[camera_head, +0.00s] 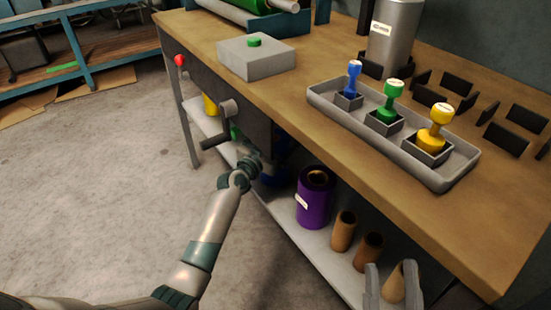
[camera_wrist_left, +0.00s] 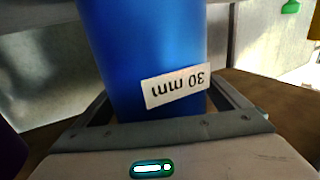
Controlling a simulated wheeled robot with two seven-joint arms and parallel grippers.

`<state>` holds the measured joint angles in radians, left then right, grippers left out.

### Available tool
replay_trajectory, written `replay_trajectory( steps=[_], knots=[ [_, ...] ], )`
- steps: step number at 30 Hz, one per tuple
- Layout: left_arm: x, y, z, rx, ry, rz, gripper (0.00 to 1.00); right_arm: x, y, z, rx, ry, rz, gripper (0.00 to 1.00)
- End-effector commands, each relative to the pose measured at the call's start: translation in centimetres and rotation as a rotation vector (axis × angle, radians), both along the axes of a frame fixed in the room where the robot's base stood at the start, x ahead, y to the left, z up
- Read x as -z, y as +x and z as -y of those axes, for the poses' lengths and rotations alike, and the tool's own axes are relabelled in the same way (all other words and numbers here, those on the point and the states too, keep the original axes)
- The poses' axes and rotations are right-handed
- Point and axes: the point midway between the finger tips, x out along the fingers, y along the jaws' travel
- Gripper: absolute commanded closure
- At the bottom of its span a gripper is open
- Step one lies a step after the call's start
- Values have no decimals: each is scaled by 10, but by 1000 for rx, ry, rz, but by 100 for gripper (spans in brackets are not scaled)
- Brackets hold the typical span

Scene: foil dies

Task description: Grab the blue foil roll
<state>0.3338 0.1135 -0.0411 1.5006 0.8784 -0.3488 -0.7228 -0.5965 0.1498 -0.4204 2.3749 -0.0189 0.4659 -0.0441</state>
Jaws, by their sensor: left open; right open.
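The blue foil roll (camera_wrist_left: 140,50) stands upright in the left wrist view, with a white label reading "30 mm" upside down. My left gripper (camera_wrist_left: 163,92) is open, with one finger on each side of the roll. I cannot tell whether the fingers touch it. In the head view, my left arm reaches under the tabletop. Only a small blue part of the roll (camera_head: 271,182) shows there behind my left wrist. My right gripper (camera_head: 391,268) is open at the lower right, its fingers apart in front of the lower shelf.
A purple roll (camera_head: 312,207) stands on the lower shelf (camera_head: 322,262) beside the blue one. Several brown tubes (camera_head: 343,232) stand farther right. A crank handle (camera_head: 221,130) juts out near my left wrist. The tabletop (camera_head: 345,160) overhangs the shelf and holds a stamp tray (camera_head: 408,165).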

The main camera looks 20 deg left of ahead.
Motion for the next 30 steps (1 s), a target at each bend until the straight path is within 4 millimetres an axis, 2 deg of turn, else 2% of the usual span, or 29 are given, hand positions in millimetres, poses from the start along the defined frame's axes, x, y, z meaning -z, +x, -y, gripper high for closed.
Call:
replay_trajectory(
  steps=[6,7,17,30],
  knots=[
    [0,0,0,0,0,0,6,1,-1,-1,-2,5,-5,59],
    [0,0,0,0,0,0,11,1,-2,-1,-2,5,-6,59],
    [0,0,0,0,0,0,90,3,-4,-2,-2,6,-15,59],
    [-5,1,0,-1,0,4,90,1,0,-2,-3,-1,-18,59]
  ],
)
